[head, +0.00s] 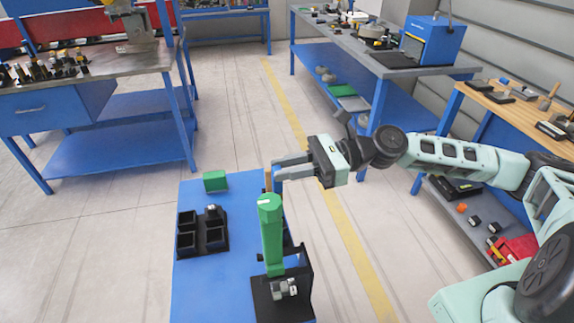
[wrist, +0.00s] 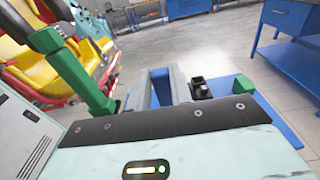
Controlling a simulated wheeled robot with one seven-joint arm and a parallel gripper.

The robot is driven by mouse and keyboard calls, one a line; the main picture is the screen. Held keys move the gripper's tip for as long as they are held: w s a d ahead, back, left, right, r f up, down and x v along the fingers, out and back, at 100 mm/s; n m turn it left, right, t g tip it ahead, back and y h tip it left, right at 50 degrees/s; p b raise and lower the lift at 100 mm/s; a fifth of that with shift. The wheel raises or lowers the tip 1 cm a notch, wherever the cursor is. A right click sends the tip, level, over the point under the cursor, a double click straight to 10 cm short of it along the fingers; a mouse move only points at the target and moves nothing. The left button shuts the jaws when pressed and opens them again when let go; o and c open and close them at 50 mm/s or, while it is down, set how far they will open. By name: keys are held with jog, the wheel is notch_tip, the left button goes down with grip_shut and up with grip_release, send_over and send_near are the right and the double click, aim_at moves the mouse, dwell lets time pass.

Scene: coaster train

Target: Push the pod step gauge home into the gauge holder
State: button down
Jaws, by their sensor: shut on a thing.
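My gripper (head: 280,168) reaches in from the right, just above the far right part of the blue table (head: 190,285). Its grey fingers also show in the wrist view (wrist: 160,88). They are shut on a small blue piece (wrist: 161,86), which looks like the pod step gauge. The gauge's lower end is hard to make out against the blue table. A green post (head: 271,240) with a wide cap stands near my gripper on a black stand (head: 262,296) and partly hides what lies behind it. I cannot tell clearly which part is the gauge holder.
A black tray (head: 188,254) with several compartments sits left of the post, with a small part in one. A green block (head: 215,182) lies at the table's far edge. The table's front left is clear. Blue workbenches (head: 130,140) stand further off, with open floor between.

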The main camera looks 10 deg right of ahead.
jog(key=shift+f, duration=0.25)
jog(key=shift+f+b, duration=0.35)
jog(key=shift+f, duration=0.25)
jog(key=shift+p, duration=0.35)
dwell(0.3)
notch_tip(320, 180, down, 8)
jog(key=b, duration=0.4)
jog(key=shift+r, duration=0.15)
dwell(3.7)
jog(key=shift+c, duration=1.9)
grip_release()
jog(key=d, duration=0.7)
jog(key=shift+r, duration=0.2)
